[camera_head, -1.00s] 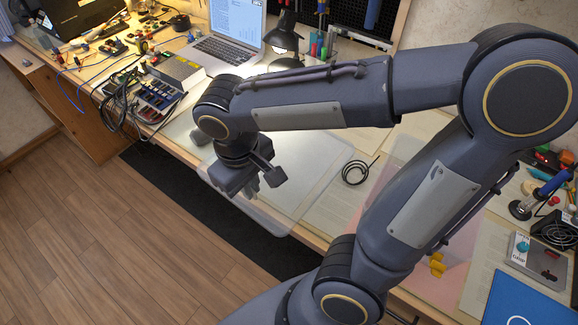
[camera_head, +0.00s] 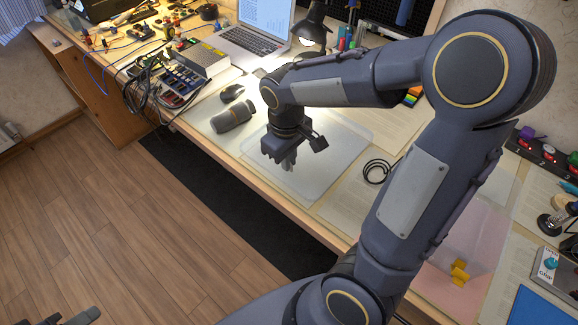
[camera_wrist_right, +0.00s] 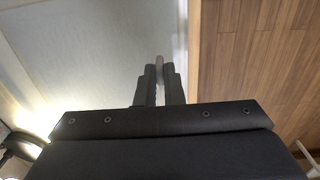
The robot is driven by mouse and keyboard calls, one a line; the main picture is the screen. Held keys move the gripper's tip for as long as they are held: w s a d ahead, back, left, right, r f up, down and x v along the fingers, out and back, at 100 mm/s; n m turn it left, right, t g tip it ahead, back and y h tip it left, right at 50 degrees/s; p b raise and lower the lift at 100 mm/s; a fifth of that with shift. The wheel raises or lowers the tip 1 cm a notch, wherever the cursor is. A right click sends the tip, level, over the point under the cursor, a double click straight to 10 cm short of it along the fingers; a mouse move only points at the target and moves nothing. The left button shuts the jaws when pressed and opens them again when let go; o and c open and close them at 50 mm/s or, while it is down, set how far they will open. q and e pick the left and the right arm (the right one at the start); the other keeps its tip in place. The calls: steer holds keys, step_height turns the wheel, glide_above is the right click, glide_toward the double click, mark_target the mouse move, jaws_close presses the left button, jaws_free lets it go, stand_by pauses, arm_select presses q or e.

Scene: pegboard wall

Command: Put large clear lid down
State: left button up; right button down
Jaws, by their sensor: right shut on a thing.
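The large clear lid (camera_head: 338,158) is a see-through sheet with rounded corners. In the head view it lies flat at table level, over the front part of the worktop. My right gripper (camera_head: 287,163) points down at the lid's front part, its fingers shut on it. In the right wrist view the fingers (camera_wrist_right: 160,85) close around a pale edge or grip of the lid, and the pale sheet (camera_wrist_right: 95,55) spreads to the left. Whether the lid fully touches the table is hard to tell. A dark piece at the bottom left of the head view may be my left gripper (camera_head: 80,317).
A dark cylinder (camera_head: 232,117) lies left of the lid, with a mouse (camera_head: 232,92) behind it. A laptop (camera_head: 255,40) and lamp (camera_head: 312,28) stand at the back. A black cable coil (camera_head: 376,172) lies to the right. The table's front edge (camera_head: 265,187) is close to the lid.

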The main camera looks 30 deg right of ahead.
steer(key=shift+w+d+f, duration=0.15)
steer(key=shift+w+f, duration=0.05)
steer(key=shift+f, duration=0.15)
steer(key=shift+w+d+f+b, duration=0.15)
steer(key=shift+f+b, duration=0.2)
steer(key=shift+f, duration=1.35)
steer(key=shift+f, duration=0.25)
steer(key=c, duration=1.5)
jaws_free()
steer(key=shift+r, duration=0.1)
steer(key=shift+c, duration=0.2)
